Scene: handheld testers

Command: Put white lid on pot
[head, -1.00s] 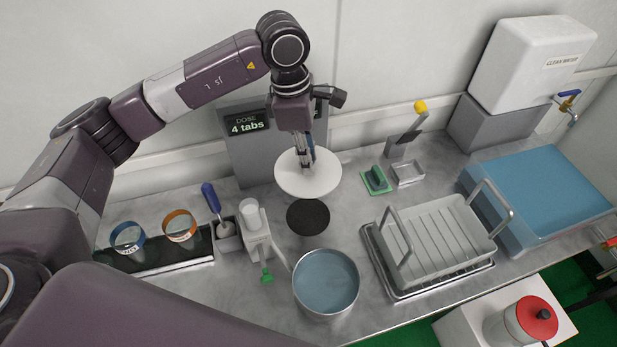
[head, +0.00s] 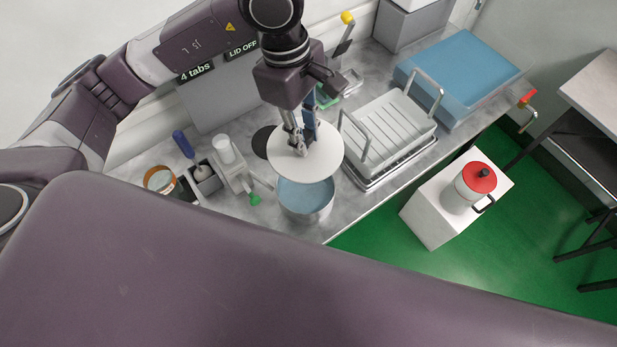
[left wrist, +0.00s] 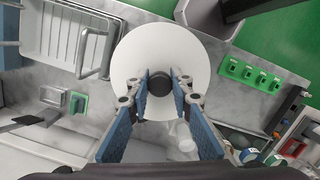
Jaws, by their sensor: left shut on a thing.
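The white lid (head: 318,165) is a flat round disc with a dark knob, held roughly level. My left gripper (head: 299,150) is shut on its knob; the left wrist view shows both fingers (left wrist: 159,84) at the dark knob, with the lid (left wrist: 135,65) beyond them. The metal pot (head: 306,213), with blue water-like contents, stands near the counter's front edge. In the head view the lid overlaps the pot's back part and hides its rear rim. The lid appears above the pot; the exact gap cannot be told. My right gripper is not in view.
A dish rack (head: 388,135) stands close right of the lid. A white dispenser (head: 228,155) and a blue-handled tool (head: 184,145) are to the left. A dark round pad (head: 264,141) lies behind. A display reads "LID OFF" (head: 242,48). A red-topped jug (head: 474,187) sits on a white stand.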

